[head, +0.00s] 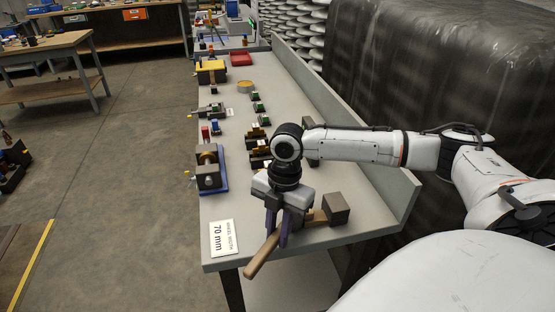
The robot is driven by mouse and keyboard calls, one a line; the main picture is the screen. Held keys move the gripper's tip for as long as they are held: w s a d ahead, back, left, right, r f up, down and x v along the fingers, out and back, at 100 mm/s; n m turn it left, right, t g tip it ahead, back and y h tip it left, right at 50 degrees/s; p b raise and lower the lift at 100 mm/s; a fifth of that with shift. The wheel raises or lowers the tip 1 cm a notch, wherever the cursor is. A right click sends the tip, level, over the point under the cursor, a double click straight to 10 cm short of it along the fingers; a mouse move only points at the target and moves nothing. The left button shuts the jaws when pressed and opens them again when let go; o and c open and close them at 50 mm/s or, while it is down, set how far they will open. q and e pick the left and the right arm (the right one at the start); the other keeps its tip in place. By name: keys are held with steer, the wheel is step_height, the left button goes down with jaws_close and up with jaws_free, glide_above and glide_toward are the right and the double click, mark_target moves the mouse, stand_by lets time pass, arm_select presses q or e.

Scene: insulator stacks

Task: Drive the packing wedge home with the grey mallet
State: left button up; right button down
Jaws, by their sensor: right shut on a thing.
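The mallet has a dark grey block head (336,208) and a wooden handle (262,256). My right gripper (279,230) is shut on the handle near the bench's front edge. The head is to the right of the fingers, and the handle's free end sticks out past the edge toward me. I cannot tell whether the head touches the bench top. A grey fixture on a blue base (212,182), with brown wood-like parts, stands at the bench's left edge, left of the gripper. I cannot pick out the packing wedge for certain. My left gripper is not in view.
The long grey bench (284,88) has a raised wall along its right side. A "70 mm" card (223,239) lies at the front left. Several small fixtures stand in the middle, partly behind my right arm. A red tray (241,59) and a yellow-topped item (211,66) are farther back.

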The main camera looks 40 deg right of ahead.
steer(key=shift+d, duration=0.2)
steer(key=shift+w+a+r+p, duration=0.15)
steer(key=shift+w+a+p, duration=0.15)
steer(key=shift+a+p, duration=0.3)
steer(key=shift+w+a, duration=0.5)
steer(key=shift+a, duration=0.3)
step_height(320, 180, up, 8)
